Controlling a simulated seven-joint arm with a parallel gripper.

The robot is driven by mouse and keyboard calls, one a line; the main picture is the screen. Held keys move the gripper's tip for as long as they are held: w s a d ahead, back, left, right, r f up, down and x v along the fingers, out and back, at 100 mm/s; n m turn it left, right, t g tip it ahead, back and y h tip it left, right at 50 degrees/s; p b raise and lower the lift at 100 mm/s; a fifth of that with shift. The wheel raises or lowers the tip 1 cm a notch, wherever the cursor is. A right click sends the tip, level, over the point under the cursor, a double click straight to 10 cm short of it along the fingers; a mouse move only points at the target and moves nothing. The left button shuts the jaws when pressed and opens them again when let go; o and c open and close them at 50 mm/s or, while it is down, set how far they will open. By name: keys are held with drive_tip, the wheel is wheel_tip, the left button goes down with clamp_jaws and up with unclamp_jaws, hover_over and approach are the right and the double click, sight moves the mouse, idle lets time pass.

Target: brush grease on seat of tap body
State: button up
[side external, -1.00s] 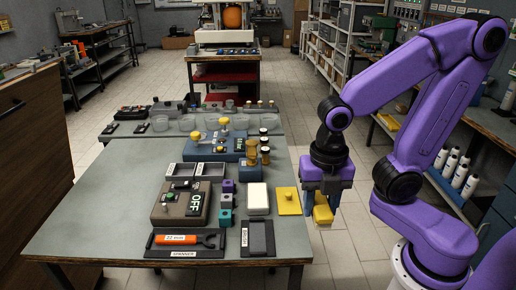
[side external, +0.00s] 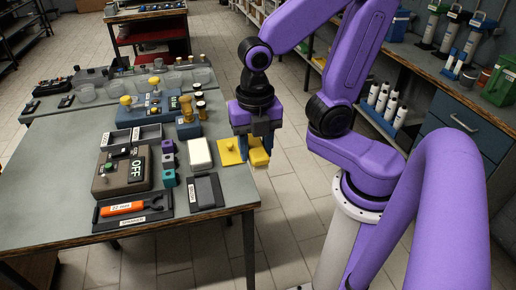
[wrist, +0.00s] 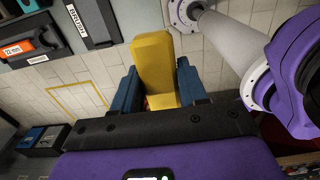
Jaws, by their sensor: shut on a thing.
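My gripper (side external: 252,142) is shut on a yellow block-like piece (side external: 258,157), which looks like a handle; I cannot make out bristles. In the wrist view the yellow piece (wrist: 153,62) sticks out between the blue fingers of my gripper (wrist: 160,88). The gripper is at the table's right edge, beside a flat yellow plate with a small knob (side external: 230,154). I cannot tell for sure which part is the tap body; a brown block with a green knob and an OFF sign (side external: 112,182) stands left on the table, away from the gripper.
An orange-handled spanner (side external: 123,208) lies in a dark tray at the table's front. Next to it is a dark labelled tray (side external: 206,191), looking empty. A white pad (side external: 199,152), small coloured cubes and brass parts (side external: 186,108) stand near the middle.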

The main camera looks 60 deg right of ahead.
drive_tip(key=w, duration=1.1)
approach(199, 150)
drive_tip(key=shift+a+f, duration=0.1)
drive_tip(key=shift+f, duration=2.6)
drive_tip(key=shift+f, duration=0.8)
wheel_tip(199, 150, up, 7)
idle(1.1)
drive_tip(key=shift+r, duration=0.2)
